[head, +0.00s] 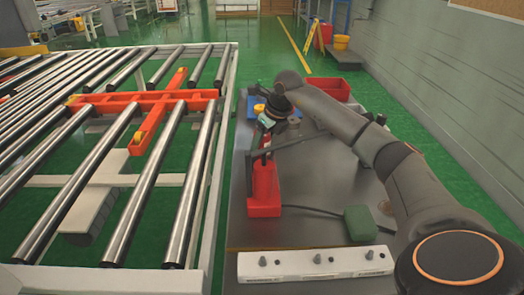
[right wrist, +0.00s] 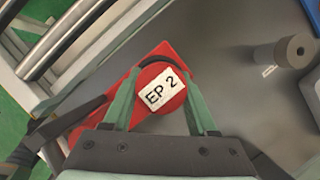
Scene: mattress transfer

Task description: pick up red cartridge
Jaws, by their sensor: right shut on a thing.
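The red cartridge (right wrist: 176,108) has a round red end with a white label reading "EP 2" in the right wrist view. My right gripper (right wrist: 160,78) has its green fingers on both sides of it and is shut on it. In the head view my right gripper (head: 265,142) points down at the upper part of a red upright body (head: 264,188) on the grey table. The gripper and arm hide most of the cartridge there. I cannot tell whether the cartridge is clear of the red body. My left gripper is not in view.
The grey table (head: 325,195) carries a red bin (head: 329,88), a green block (head: 360,223) and a white strip with knobs (head: 316,264). A roller conveyor (head: 110,212) with a red cross-shaped frame (head: 147,105) stands on the left. A dark bar crosses near the gripper.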

